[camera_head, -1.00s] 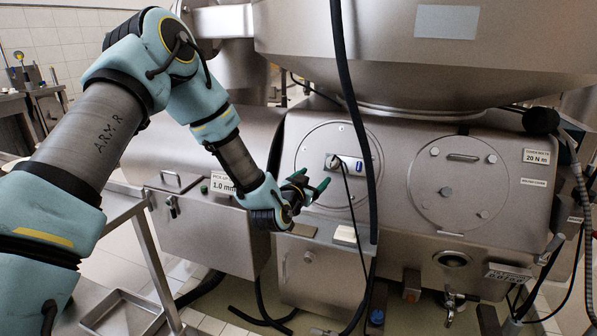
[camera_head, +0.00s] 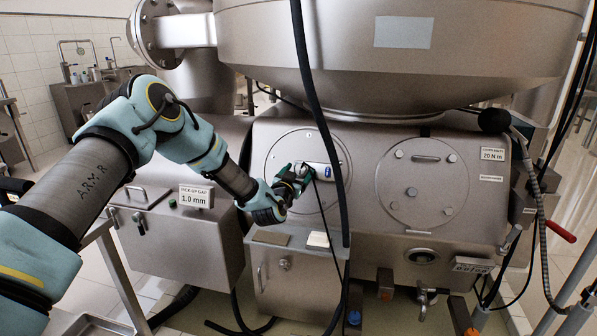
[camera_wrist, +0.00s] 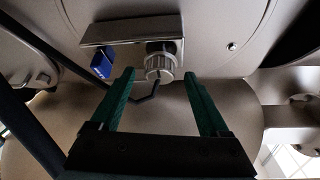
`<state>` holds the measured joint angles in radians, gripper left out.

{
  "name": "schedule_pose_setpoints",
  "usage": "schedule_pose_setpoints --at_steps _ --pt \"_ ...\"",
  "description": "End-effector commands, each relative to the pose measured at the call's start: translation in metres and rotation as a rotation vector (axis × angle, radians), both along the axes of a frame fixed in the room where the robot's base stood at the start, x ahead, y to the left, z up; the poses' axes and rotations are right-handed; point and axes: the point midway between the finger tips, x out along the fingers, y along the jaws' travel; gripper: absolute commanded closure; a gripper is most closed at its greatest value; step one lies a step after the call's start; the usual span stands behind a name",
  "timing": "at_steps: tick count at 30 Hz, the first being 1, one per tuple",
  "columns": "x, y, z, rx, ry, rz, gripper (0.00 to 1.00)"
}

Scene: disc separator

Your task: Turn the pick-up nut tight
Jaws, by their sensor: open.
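The pick-up nut (camera_wrist: 160,67) is a ribbed grey knob under a metal bracket (camera_wrist: 130,29) in the wrist view. A thin dark cable or rod hangs from below it. My gripper (camera_wrist: 160,78) is open, its two green fingers pointing at the nut. The nut appears between the fingertips, near or just beyond them; I cannot tell whether they touch it. In the head view my gripper (camera_head: 300,172) is at the left end of the bracket (camera_head: 322,171) on the left round cover, and it hides most of the nut.
A blue part (camera_wrist: 103,62) sits beside the nut on the bracket. A thick black hose (camera_head: 318,110) hangs in front of the cover, right of my gripper. A box labelled 1.0 mm (camera_head: 180,235) stands at lower left. A 20 N m sign (camera_head: 493,154) is at right.

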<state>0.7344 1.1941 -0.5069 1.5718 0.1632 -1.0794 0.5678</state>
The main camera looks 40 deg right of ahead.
Motion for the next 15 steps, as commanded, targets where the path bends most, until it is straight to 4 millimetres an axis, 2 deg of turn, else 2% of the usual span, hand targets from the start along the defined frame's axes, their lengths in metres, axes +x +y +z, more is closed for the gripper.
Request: schedule_pose_setpoints --at_steps 8,15 --pt "0.0007 -0.0018 0.0001 0.0 0.0 0.0 0.21" --pt "0.0007 -0.0017 0.0001 0.0 0.0 0.0 0.46"
